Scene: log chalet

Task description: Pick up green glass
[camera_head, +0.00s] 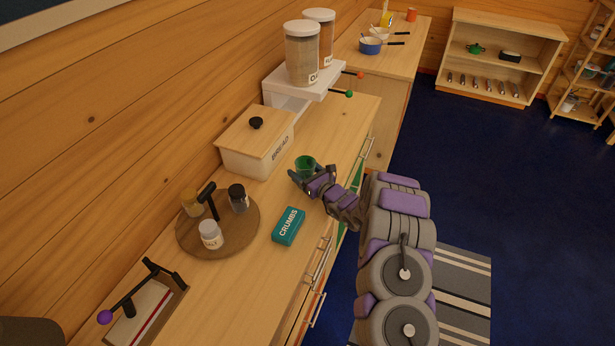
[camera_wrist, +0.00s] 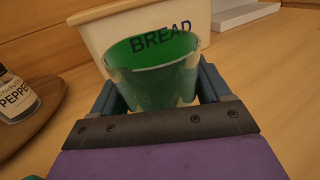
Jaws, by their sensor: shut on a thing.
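The green glass (camera_head: 305,165) is at the counter in front of the bread box. My gripper (camera_head: 307,176) is shut on it, with a finger on each side. In the wrist view the glass (camera_wrist: 155,72) stands upright between the blue fingers of my gripper (camera_wrist: 157,88), its open rim facing up. The lower part of the glass is hidden behind the gripper's front plate. I cannot tell whether its base touches the counter.
The bread box (camera_head: 255,143) stands just behind the glass. A teal crumbs box (camera_head: 288,226) and a round wooden tray (camera_head: 187,242) with several jars are to the left on the counter (camera_head: 230,290). A white stand (camera_head: 297,88) with canisters is farther back.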

